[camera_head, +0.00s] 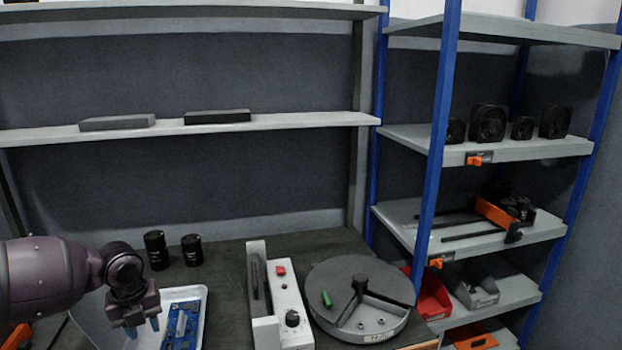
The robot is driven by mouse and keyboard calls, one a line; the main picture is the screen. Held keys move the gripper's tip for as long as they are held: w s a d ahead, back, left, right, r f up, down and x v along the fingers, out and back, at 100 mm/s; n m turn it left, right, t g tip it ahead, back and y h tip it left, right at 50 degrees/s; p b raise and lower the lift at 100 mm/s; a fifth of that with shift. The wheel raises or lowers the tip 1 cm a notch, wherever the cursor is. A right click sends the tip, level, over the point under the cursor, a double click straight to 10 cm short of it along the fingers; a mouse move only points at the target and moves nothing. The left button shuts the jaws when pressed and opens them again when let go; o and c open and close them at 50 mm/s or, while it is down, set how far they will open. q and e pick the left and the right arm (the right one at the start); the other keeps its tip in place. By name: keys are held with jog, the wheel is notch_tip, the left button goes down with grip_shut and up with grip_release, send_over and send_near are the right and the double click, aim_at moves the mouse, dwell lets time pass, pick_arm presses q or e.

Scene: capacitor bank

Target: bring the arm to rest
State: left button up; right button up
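My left arm comes in from the left, and its gripper (142,327) points down over the left part of a white tray (202,292). Its two blue-grey fingertips are apart, with nothing seen between them. A blue circuit board (181,326) lies in the tray, just right of the gripper. The tray's lower part is cut off by the picture's edge. Two black capacitors (157,250) stand upright on the dark bench behind the tray. My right gripper is not in view.
A white device (285,300) with a red button and black knob stands right of the tray. A blue-post rack (440,150) stands at right. A shelf (300,122) spans above the bench.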

pick_arm(q)
jog(key=w+d+r+n+t+h, duration=0.1)
jog(key=w+d+r+n+t, duration=0.15)
jog(key=d+n, duration=0.2)
jog(key=w+d+r+n+t+h, duration=0.1)
jog(key=w+d+r+n+t, duration=0.1)
jog(key=w+d+n+t, duration=0.3)
jog(key=s+d+f+n+t+h, duration=0.1)
jog(key=s+d+n+t+h, duration=0.2)
jog(key=d, duration=0.4)
jog(key=s+d+f+n+h, duration=0.1)
jog(key=s+d+n+h, duration=0.2)
jog(key=s+d, duration=0.3)
jog(key=s+a+f+n+y, duration=0.2)
jog(key=s+a+f+n, duration=0.2)
jog(key=s, duration=0.6)
jog(key=s+a+f+n+y+p, duration=0.1)
jog(key=s+a+f+n+y, duration=0.2)
jog(key=s+a+f+n, duration=0.2)
jog(key=s+a+f+n+y, duration=0.3)
jog(key=s+a+f, duration=0.3)
jog(key=s, duration=0.9)
notch_tip(320, 180, down, 4)
jog(key=shift+r+n+p, duration=0.25)
jog(key=shift+n+p, duration=0.1)
jog(key=shift+n, duration=0.4)
